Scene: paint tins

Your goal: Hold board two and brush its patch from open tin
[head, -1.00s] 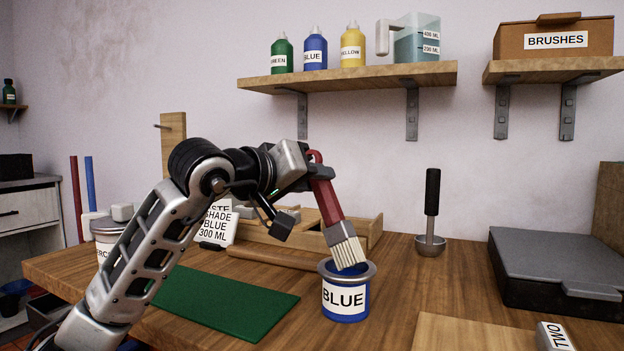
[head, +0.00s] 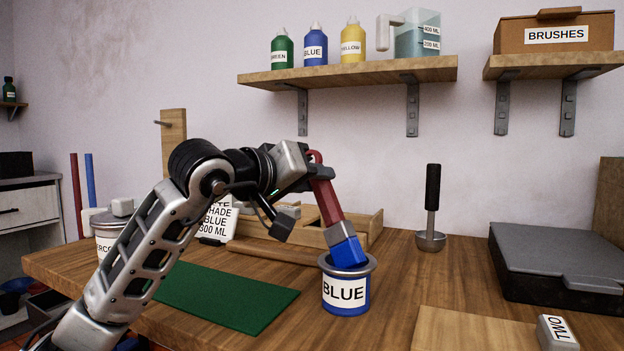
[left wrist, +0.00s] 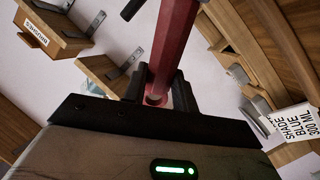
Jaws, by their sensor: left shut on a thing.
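My left gripper (head: 306,172) is shut on the red handle of a paint brush (head: 325,198). The brush tilts down to the right; its lower end is now blue and its tip is in the mouth of the open blue tin (head: 345,295), labelled BLUE. In the left wrist view the handle (left wrist: 175,45) runs up between the fingers (left wrist: 160,90). A pale wooden board (head: 465,330) lies at the lower right, cut off by the frame edge, with a grey block (head: 557,332) marked TWO at its right. No patch on it shows. My right gripper is out of view.
A green mat (head: 225,298) lies left of the tin. A wooden tray (head: 365,228) and a shade card (head: 217,220) stand behind. Bare tabletop lies between.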

